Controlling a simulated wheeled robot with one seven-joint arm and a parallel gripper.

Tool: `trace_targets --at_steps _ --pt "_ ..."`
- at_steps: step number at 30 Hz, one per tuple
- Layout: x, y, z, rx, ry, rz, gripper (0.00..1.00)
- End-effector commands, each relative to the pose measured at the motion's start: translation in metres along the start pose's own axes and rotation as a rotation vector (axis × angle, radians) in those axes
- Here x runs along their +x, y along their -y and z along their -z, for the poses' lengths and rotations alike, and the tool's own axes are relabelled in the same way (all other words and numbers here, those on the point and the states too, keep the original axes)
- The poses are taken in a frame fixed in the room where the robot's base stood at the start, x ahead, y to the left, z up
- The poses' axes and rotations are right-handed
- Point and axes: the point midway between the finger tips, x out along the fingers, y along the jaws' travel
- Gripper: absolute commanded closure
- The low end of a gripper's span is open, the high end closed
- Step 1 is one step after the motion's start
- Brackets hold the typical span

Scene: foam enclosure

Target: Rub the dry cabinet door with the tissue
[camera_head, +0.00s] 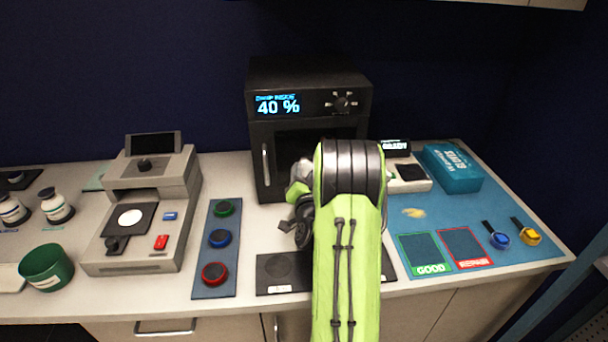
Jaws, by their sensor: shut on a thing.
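The dry cabinet (258,135) is a black box at the back of the counter. Its display reads 40 %, with a knob to the right of it. My green arm covers the right part of the door. My gripper (301,186) is only partly in view, in front of the door at the arm's left edge. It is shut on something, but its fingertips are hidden. The tissue cannot be made out clearly; I cannot tell whether the gripper touches the door.
A grey instrument (150,220) and a strip with green, blue and red buttons (221,245) stand left. A blue mat (500,215) on the right bears a glove box (452,168), GOOD and REPAIR squares, and a small pale yellowish thing (413,212). A small white device (408,180) stands right of the cabinet.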

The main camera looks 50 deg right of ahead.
Motion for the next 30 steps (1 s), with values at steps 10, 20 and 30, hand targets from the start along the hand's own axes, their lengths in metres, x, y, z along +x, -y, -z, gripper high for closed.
trace_targets --at_steps 10,20,30 --pt "0.006 0.001 0.000 -0.001 0.000 0.000 0.88" --pt "0.008 -0.010 0.002 -0.002 -0.005 0.000 0.88" --pt "0.007 -0.030 0.014 -0.002 -0.005 0.000 0.88"
